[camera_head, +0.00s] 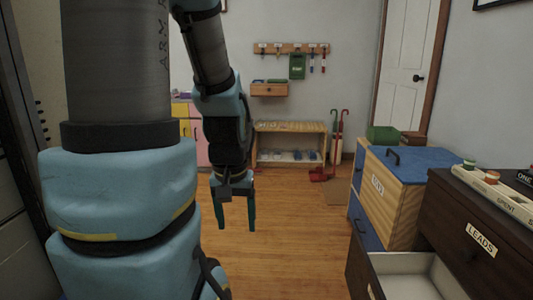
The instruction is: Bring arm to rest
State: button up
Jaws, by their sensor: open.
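My gripper (235,213) hangs in the middle of the head view, pointing down over the wooden floor. Its two fingers are apart and nothing shows between them. My blue and grey arm fills the left side and comes down from the top of the view. The gripper is to the left of the dark cabinet and apart from it.
A low shelf (291,142) and wall rack (270,88) are at the back. The wooden floor (300,235) is clear.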

notch_tip(320, 180, up, 18)
jog(key=p, duration=1.5)
jog(key=shift+f, duration=0.15)
